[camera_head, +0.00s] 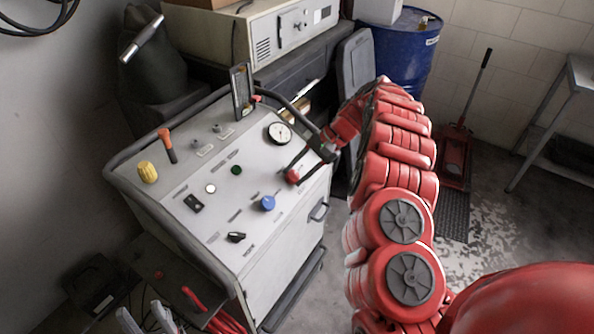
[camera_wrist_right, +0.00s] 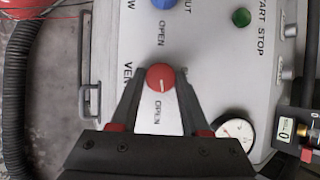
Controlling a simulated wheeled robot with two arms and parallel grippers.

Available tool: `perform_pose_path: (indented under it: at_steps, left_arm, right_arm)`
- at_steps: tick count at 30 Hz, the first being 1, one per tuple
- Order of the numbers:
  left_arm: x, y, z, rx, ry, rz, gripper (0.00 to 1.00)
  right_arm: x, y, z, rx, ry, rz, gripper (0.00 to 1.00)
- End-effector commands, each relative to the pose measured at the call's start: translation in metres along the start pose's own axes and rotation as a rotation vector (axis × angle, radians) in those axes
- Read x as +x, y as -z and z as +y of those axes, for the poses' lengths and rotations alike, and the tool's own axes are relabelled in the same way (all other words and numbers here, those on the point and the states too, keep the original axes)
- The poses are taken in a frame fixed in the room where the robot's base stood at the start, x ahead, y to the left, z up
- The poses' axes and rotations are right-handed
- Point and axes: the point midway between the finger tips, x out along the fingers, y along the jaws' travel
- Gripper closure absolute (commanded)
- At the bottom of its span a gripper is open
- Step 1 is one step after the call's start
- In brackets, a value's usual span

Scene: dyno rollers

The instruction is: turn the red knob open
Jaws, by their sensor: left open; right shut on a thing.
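The red knob (camera_wrist_right: 160,77) sits on the light grey panel of a machine; in the head view it shows as a small red knob (camera_head: 292,176) near the panel's right edge. Its white mark points down, slightly right, in the right wrist view. An "OPEN" label is printed just below it there. My right gripper (camera_wrist_right: 160,79) is shut on the red knob, one dark finger on each side. In the head view my right gripper (camera_head: 294,174) reaches it from the upper right, with its fingers partly overlapping.
A blue knob (camera_head: 267,203), a green button (camera_head: 236,170) and a pressure gauge (camera_head: 279,133) are close by on the panel. A yellow knob (camera_head: 147,172) and an orange-handled lever (camera_head: 166,143) are further left. A dark rail edges the panel. A blue barrel (camera_head: 404,50) stands behind.

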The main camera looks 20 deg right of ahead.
Motion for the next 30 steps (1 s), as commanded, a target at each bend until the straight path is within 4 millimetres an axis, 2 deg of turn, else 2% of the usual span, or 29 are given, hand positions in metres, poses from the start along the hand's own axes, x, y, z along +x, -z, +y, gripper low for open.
perform_pose_path:
  at_steps: [12, 27, 28, 30]
  left_arm:
    - [0.0109, 0.0019, -0.0005, 0.0, 0.0, 0.0, 0.5]
    - [0.0113, 0.0019, -0.0006, 0.0, 0.0, 0.0, 0.5]
    - [0.0113, 0.0019, -0.0006, 0.0, 0.0, 0.0, 0.5]
    - [0.0113, 0.0019, -0.0006, 0.0, 0.0, 0.0, 0.5]
  right_arm:
    - [0.0, -0.0009, 0.0016, 0.146, 0.077, 0.006, 1.0]
    - [0.0003, -0.0001, 0.0021, 0.16, 0.085, 0.008, 1.0]
    - [0.0002, -0.0001, 0.0021, 0.16, 0.085, 0.008, 0.52]
    - [0.0002, -0.0001, 0.0021, 0.16, 0.085, 0.008, 0.4]
